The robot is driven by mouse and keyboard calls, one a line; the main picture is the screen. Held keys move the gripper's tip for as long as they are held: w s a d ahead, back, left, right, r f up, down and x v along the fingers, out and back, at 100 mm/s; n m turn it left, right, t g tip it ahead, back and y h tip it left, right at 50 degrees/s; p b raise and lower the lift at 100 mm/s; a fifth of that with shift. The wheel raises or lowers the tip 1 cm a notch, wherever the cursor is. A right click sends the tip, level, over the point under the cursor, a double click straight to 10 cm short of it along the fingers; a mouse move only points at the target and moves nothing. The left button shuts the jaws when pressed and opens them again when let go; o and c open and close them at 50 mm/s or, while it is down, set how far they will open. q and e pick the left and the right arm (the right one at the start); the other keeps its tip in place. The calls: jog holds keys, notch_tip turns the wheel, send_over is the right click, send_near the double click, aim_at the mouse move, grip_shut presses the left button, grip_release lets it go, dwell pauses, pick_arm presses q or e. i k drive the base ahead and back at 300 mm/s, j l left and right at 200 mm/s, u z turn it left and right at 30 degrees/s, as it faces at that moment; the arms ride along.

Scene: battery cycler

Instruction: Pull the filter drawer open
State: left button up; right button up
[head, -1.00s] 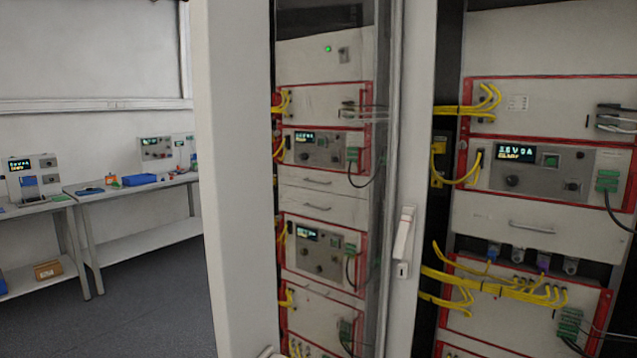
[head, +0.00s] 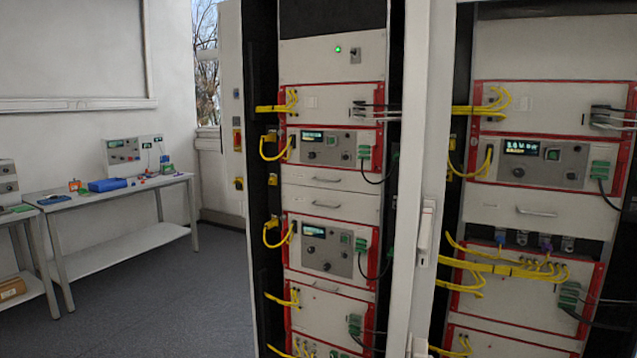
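No drawer is legibly marked as the filter drawer. In the head view, the left rack has two plain drawer fronts with bar handles, an upper one (head: 346,178) and a lower one (head: 350,206). The right rack has one wider drawer front (head: 490,208) with a bar handle (head: 536,211). All these fronts look flush with their racks, so they appear shut. Neither of my grippers shows in the view.
A white upright post with a latch handle (head: 426,228) stands between the racks. Yellow cables (head: 500,268) and dark cables hang in front of the units. Benches (head: 115,193) stand at the left, with clear grey floor (head: 170,290) before the racks.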

aim_at(320, 177)
jog(key=i+j+z, duration=0.2)
jog(key=j+z, duration=0.3)
jog(key=j, duration=0.65)
jog(key=j+z, duration=0.5)
jog(key=j, duration=0.65)
